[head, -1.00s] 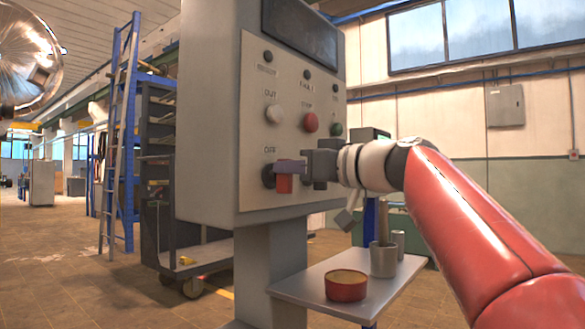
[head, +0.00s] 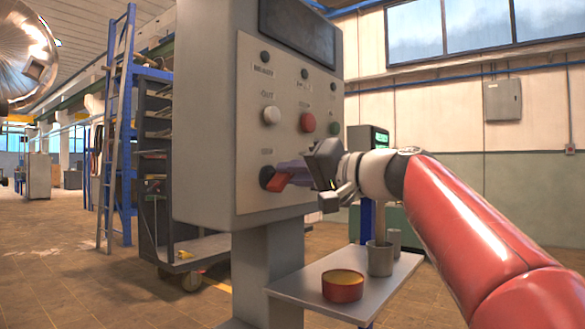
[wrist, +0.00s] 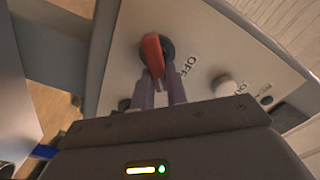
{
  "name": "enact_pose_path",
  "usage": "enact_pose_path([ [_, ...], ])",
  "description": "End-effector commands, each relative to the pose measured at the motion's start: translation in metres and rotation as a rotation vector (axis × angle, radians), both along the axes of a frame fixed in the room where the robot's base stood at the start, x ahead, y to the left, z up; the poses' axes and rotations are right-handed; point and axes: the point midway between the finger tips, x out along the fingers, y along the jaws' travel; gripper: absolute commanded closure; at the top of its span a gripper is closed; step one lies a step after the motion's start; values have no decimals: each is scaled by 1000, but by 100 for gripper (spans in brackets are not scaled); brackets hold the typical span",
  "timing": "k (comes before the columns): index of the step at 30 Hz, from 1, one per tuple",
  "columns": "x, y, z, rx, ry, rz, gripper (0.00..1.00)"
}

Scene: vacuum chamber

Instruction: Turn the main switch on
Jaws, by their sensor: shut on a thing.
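The main switch (head: 278,181) is a red handle on a dark round base, low on the left of the control panel (head: 252,215). In the head view its handle is tilted; the "OFF" label is beside it in the wrist view, where the red handle (wrist: 152,55) also shows. My gripper (head: 292,174) reaches in from the right, with its purple-grey fingers at the handle. In the wrist view the two fingers (wrist: 162,90) stand on either side of the handle's end, shut on it. The fingers partly hide the panel behind them.
Above the switch are a white button (head: 271,116), a red button (head: 307,122) and a green button (head: 334,129). A shelf (head: 300,288) below holds a red tin (head: 342,288) and a grey cup (head: 380,260).

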Motion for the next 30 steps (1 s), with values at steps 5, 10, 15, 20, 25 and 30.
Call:
enact_pose_path([
  [5, 1, -1, -1, 104, 133, -1, 100],
  [10, 2, -2, -2, 200, 256, -2, 100],
  [15, 3, -2, -5, 284, 364, -2, 100],
  [20, 3, -3, -7, 347, 445, -2, 100],
  [25, 3, -3, -9, 393, 504, -2, 100],
  [30, 3, -3, -10, 418, 535, -2, 100],
])
